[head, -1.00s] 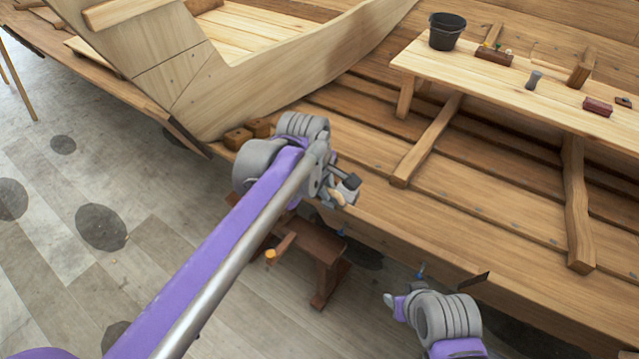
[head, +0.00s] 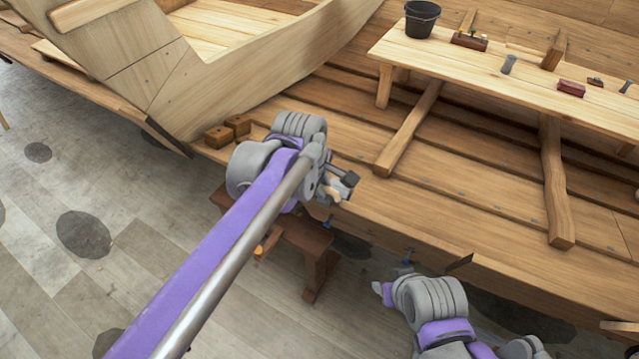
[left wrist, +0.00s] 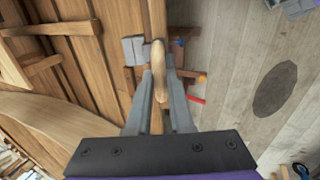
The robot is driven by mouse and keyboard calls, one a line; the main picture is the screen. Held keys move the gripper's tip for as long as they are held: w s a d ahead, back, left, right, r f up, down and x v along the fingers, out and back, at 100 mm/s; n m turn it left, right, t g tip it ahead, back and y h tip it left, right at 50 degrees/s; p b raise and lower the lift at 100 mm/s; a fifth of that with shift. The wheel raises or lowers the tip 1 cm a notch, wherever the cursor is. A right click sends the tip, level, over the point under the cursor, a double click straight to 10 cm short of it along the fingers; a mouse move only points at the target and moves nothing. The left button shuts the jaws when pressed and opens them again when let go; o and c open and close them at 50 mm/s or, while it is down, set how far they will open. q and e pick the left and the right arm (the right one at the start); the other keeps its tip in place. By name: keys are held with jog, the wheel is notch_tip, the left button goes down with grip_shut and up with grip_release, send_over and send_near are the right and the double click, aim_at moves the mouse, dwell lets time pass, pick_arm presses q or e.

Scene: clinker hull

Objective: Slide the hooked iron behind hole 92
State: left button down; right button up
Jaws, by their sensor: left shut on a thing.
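My left gripper (head: 326,188) is shut on a tool with a pale wooden handle (left wrist: 158,84) and a grey block head (left wrist: 134,50), above the hull's lower edge. It looks like a hammer. My right gripper (head: 383,291) is low in the head view, outside and beneath that plank edge; its jaws are too hidden to read. A thin dark flat piece (head: 459,263) shows by the plank edge above my right wrist. I cannot tell if it is the hooked iron or what holds it. A row of small holes runs along the planks; no hole numbers are readable.
A bench (head: 470,58) with a black bucket (head: 421,19) and small tools stands inside the hull. Two wooden blocks (head: 237,124) lie left of my left gripper. A brown stool (head: 300,235) stands below the plank edge.

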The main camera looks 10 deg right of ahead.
pick_arm(q)
jog(key=shift+s+d, duration=0.2)
jog(key=shift+d, duration=0.15)
jog(key=shift+r, duration=0.15)
pick_arm(e)
jog(key=shift+w+r, duration=0.1)
jog(key=shift+r, duration=0.1)
pick_arm(q)
jog(key=c, duration=0.7)
grip_release()
notch_tip(320, 180, up, 8)
jog(key=p, duration=0.4)
jog(key=shift+p, duration=0.3)
jog(key=shift+w, duration=0.1)
pick_arm(e)
notch_tip(320, 180, up, 6)
jog(key=w, duration=0.2)
jog(key=shift+w+t, duration=0.3)
jog(key=shift+w, duration=0.05)
jog(key=shift+r, duration=0.1)
